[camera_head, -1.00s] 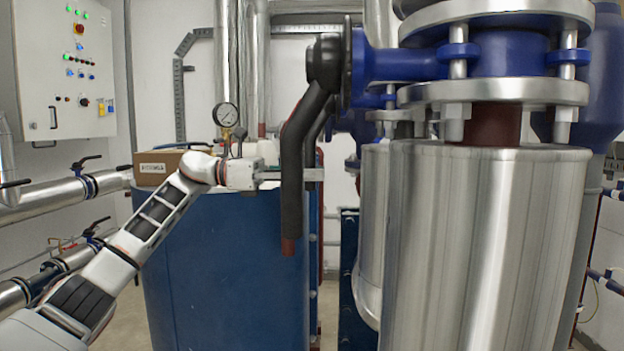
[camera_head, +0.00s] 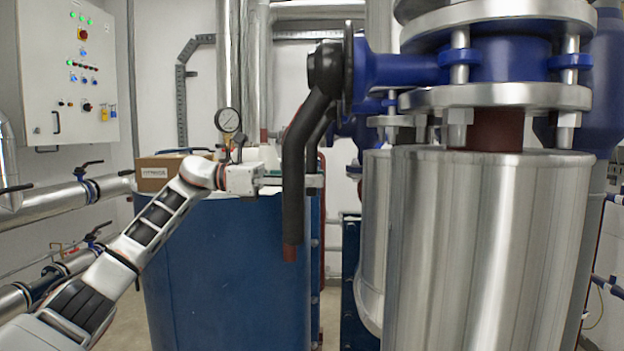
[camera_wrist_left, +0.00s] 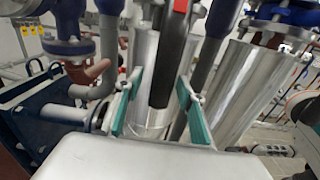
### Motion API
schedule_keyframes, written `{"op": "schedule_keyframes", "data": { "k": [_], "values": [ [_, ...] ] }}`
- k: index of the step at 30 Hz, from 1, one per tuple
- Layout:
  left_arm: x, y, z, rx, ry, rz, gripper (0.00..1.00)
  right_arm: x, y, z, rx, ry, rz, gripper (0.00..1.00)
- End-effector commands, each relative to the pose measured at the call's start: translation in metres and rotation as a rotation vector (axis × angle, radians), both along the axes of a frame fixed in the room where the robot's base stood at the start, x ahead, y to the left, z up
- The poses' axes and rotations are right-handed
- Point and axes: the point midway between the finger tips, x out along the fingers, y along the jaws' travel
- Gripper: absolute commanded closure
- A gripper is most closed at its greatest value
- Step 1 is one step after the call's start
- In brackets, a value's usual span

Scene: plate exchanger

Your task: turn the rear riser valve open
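A riser valve with a black hub (camera_head: 326,68) sits on a blue side branch of the big flanged riser. Its long black lever (camera_head: 293,175) hangs down to a reddish-brown tip. Part of a second dark lever (camera_head: 319,132) shows just behind it; I cannot tell for sure which is the rear one. My left gripper (camera_head: 300,181) is level with the lower half of the hanging lever, which crosses in front of its fingers. In the left wrist view, the teal fingers (camera_wrist_left: 160,105) are apart, with a black bar (camera_wrist_left: 163,75) between them and gaps on both sides. My right gripper is out of view.
A big silver insulated cylinder (camera_head: 490,250) stands close on the right. A blue tank (camera_head: 225,270) is below my left arm, with a cardboard box (camera_head: 165,172) on top and a pressure gauge (camera_head: 227,120) behind. A control panel (camera_head: 65,75) hangs at the left.

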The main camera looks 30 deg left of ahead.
Motion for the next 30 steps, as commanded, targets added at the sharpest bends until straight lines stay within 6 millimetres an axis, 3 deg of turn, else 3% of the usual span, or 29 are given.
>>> {"op": "schedule_keyframes", "data": {
  "k": [16, 21, 30],
  "values": [
    [-0.042, 0.089, 0.001, -0.001, 0.000, 0.005, 0.61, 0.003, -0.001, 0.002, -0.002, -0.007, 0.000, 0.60],
    [-0.049, 0.101, 0.001, -0.001, -0.001, 0.003, 0.61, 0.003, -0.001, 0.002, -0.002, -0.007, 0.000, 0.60],
    [-0.050, 0.104, 0.001, 0.000, -0.002, 0.002, 0.61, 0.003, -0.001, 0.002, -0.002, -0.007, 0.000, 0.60]
  ]
}}
